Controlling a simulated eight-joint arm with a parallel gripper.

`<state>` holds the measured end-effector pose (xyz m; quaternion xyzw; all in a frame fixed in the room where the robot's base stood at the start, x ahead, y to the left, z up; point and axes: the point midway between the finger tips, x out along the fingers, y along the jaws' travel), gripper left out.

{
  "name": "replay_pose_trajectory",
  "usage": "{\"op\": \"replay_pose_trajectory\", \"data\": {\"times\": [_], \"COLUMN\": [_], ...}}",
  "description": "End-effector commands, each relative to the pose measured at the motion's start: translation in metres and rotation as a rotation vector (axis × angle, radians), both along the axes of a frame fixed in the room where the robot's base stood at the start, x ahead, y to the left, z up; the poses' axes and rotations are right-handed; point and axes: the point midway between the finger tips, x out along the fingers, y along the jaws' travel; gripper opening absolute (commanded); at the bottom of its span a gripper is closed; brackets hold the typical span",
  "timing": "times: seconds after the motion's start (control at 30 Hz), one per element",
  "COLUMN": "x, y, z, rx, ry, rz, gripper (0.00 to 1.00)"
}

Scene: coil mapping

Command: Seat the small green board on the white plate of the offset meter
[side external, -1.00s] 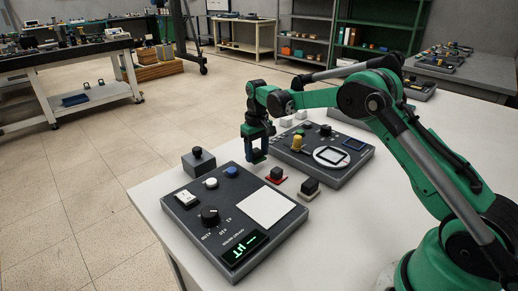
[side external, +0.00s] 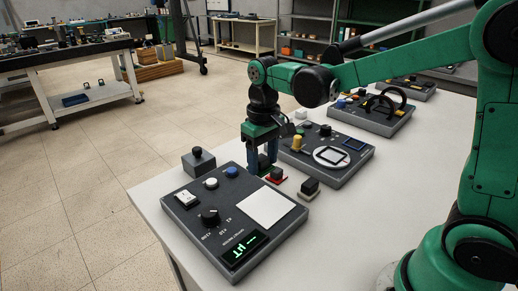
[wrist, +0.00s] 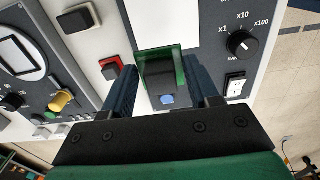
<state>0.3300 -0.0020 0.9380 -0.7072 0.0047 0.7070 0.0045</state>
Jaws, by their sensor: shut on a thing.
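The offset meter (side external: 180,216) is a dark panel at the front of the table. Its bare white plate (side external: 268,209) lies right of the dial; it shows in the wrist view (wrist: 165,22) too. My gripper (side external: 264,168) points down near the meter's far edge. It is shut on the small green board (wrist: 178,58) by its dark block (wrist: 160,78). In the wrist view the board overlaps the plate's near edge, held above the panel; the exact height is unclear. In the side view the fingers mostly hide the board.
A red-based dark block (side external: 276,174) and a pale-based one (side external: 309,188) stand close right of my gripper. A dark box with a knob (side external: 198,160) stands left. A second panel (side external: 352,166) with a yellow knob (side external: 297,144) lies behind. The meter's dial (side external: 210,217) rises beside the plate.

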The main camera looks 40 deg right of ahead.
Motion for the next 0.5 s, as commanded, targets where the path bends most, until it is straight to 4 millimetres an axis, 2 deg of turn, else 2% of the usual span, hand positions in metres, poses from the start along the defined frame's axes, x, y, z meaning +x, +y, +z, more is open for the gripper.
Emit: {"op": "replay_pose_trajectory", "data": {"times": [0.1,0.2,0.5], "x": [-0.018,-0.024,-0.025], "y": [0.008,0.01,0.01], "z": [-0.003,-0.006,-0.028], "rx": [0.0,0.0,0.0], "ry": [0.0,0.0,0.0], "rz": [0.011,0.013,0.013], "gripper": [0.03,0.03,0.03]}}
